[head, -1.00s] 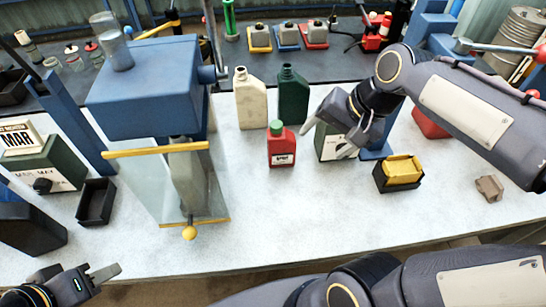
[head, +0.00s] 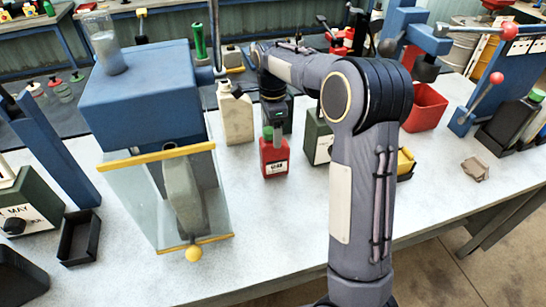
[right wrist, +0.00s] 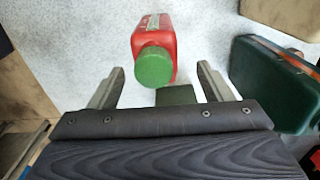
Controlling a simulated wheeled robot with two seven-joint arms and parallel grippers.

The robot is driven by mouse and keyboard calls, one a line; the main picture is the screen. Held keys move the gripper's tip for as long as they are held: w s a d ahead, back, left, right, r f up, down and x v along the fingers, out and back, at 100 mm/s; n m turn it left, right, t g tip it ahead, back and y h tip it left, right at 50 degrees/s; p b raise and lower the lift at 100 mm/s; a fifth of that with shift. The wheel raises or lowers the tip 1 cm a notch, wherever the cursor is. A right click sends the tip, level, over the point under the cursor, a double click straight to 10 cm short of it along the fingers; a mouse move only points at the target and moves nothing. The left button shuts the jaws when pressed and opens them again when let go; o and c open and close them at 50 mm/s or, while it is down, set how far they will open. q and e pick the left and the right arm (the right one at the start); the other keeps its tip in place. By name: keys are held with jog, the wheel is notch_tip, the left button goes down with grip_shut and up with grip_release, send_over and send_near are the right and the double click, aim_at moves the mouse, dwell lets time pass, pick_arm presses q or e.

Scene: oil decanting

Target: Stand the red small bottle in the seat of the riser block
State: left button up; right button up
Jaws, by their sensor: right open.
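The red small bottle (head: 273,160) stands upright on the bench, with a green cap and white label. It also shows in the right wrist view (right wrist: 153,33), cap towards the camera. My right gripper (head: 274,136) is at its cap end in the head view. In the wrist view the right gripper (right wrist: 160,82) is open, its fingers spread on either side and the bottle just beyond the tips, not gripped. A grey-green block (head: 185,208) stands behind the clear guard under the blue machine; I cannot tell whether it is the riser block. My left gripper is out of view.
A cream bottle (head: 236,115) stands left of the red one. A green box (head: 317,138) is at its right, partly behind my forearm. The blue machine (head: 150,100) with its yellow-edged guard (head: 200,240) stands left. A black tray (head: 80,238) lies further left.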

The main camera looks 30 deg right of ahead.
aim_at(275, 152)
jog(key=f, duration=0.4)
jog(key=shift+s+f, duration=0.2)
jog(key=shift+s, duration=0.05)
jog(key=shift+c, duration=0.3)
jog(key=shift+r, duration=0.1)
grip_shut()
